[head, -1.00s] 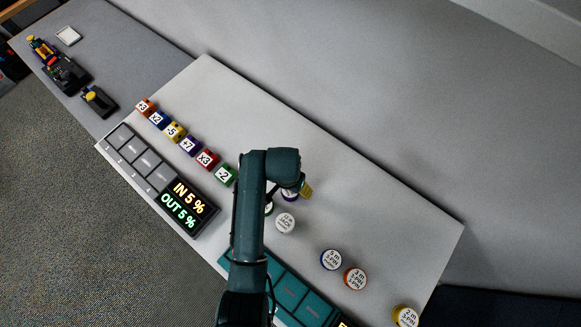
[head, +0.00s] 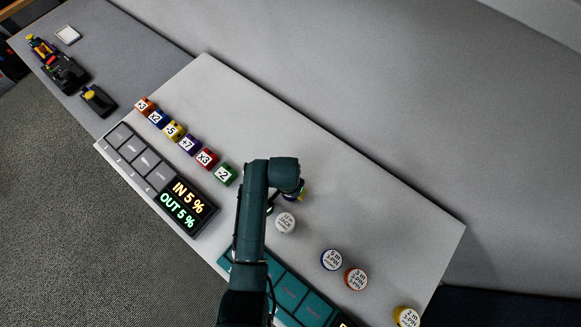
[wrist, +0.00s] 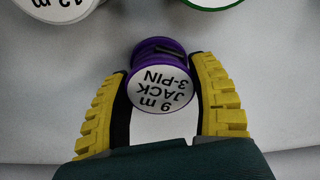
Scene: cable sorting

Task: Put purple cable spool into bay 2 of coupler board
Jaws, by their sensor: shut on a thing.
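The purple cable spool (wrist: 160,85) has a white top label reading 9 m, JACK, 3-PIN. In the wrist view it sits between the two yellow fingers of my gripper (wrist: 160,70), which is shut on it. In the head view my gripper (head: 297,194) is over the light table, and my arm mostly hides it and the purple spool. The teal board (head: 290,291), apparently the coupler board, lies at the table's front edge. My arm covers part of it, and I cannot read its bay numbers.
A white-labelled spool (head: 285,223) is close to my gripper, with a green-rimmed one (wrist: 207,3) beside it. Blue (head: 331,260), orange (head: 355,279) and yellow (head: 405,316) spools lie right. Number blocks (head: 187,146) and a grey display board (head: 183,207) are left. The table's back is clear.

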